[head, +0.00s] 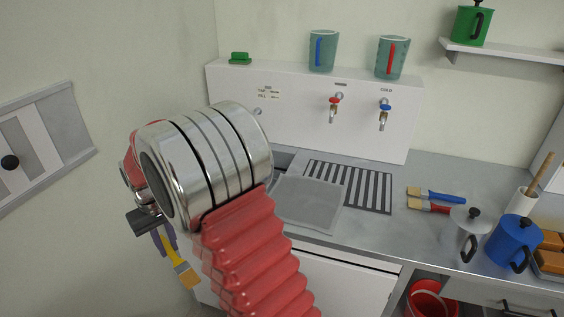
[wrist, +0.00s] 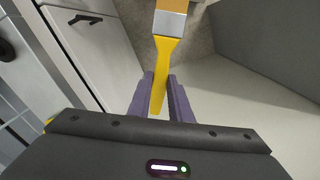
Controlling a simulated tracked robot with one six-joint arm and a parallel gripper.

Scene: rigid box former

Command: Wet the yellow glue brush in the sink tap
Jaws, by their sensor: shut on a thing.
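The yellow glue brush (head: 180,262) hangs at the lower left in the head view, bristles down, beside the counter front and below its top. In the wrist view the yellow brush (wrist: 168,55) points away from me with its metal band and tan bristles at the top edge. My gripper (head: 165,240) is shut on its handle; its purple fingers (wrist: 160,82) also show in the wrist view. On the white back panel are a red-handled tap (head: 333,108), a blue-handled tap (head: 384,113) and a third tap (head: 257,112) at left. My arm hides much of the sink area.
A grey square panel (head: 308,203) and a striped drain grate (head: 350,185) lie on the counter. Two measuring jugs top the panel. A red bucket (head: 430,300) is below.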

